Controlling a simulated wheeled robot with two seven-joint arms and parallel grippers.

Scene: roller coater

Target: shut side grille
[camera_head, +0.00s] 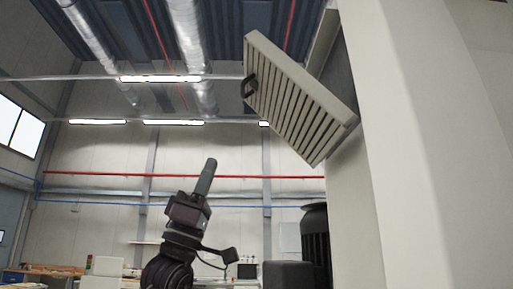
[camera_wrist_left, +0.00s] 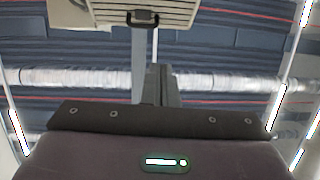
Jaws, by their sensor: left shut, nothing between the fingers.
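The side grille (camera_head: 297,105), a beige slatted panel, stands open, swung out from the side of the tall pale machine (camera_head: 415,150). Its black handle (camera_head: 249,86) is on the left, free edge. In the left wrist view the grille (camera_wrist_left: 175,12) shows at the top, with its handle (camera_wrist_left: 142,18) below the slats. My left gripper (camera_head: 211,162) points up, shut and empty, below and left of the grille and apart from it. My right gripper is in neither view.
A black ribbed cylinder (camera_head: 316,245) stands beside the machine, below the grille. The space between my left gripper and the grille looks clear. Benches and the hall wall lie far behind; ducts and lamps are overhead.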

